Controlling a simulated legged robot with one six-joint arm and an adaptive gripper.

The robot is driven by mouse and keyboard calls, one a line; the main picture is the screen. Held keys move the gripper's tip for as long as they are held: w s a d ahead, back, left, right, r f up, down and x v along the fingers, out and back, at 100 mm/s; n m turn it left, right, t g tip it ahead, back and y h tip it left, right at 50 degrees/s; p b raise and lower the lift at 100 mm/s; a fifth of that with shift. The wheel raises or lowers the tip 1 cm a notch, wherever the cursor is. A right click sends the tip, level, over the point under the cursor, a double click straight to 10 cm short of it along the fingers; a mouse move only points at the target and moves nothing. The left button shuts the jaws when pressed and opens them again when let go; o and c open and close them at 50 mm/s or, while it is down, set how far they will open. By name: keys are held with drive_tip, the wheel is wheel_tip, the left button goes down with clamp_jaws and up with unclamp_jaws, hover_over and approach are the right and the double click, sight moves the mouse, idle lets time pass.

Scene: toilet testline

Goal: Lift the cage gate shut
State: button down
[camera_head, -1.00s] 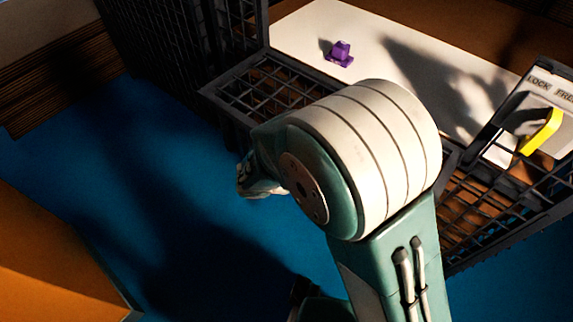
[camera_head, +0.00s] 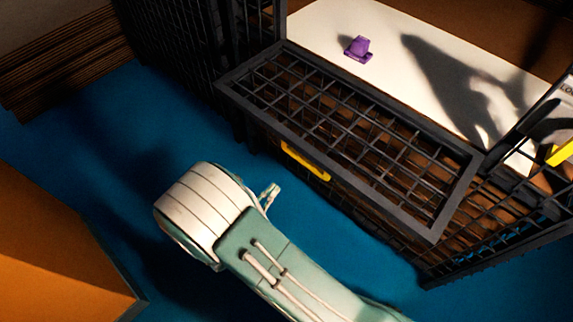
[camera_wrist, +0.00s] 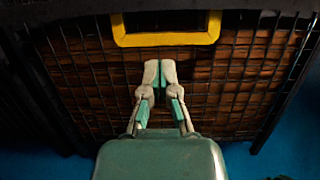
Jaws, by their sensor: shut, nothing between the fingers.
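The cage gate (camera_head: 347,135) is a dark framed grid panel. It lies folded down and outward, sticking out from the cage over the blue floor. A yellow handle (camera_head: 305,161) hangs at its outer edge; the handle also shows at the top of the wrist view (camera_wrist: 167,40). My gripper (camera_head: 270,193) is beside and below the outer edge, apart from the handle in the head view. In the wrist view my gripper (camera_wrist: 160,72) has its fingertips together and empty, just below the handle in the picture. The gap in depth is hard to judge.
The cage (camera_head: 255,30) has a white floor (camera_head: 330,25) with a purple object (camera_head: 358,48) on it. A yellow lever (camera_head: 562,152) is at the right edge. An orange block (camera_head: 60,235) stands at lower left. Blue floor (camera_head: 100,130) is open between.

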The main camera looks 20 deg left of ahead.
drive_tip(key=d+x, duration=0.1)
drive_tip(key=x, duration=0.9)
drive_tip(key=shift+s+d+r, duration=0.2)
drive_tip(key=shift+d+r, duration=0.05)
drive_tip(key=shift+a+r, duration=0.1)
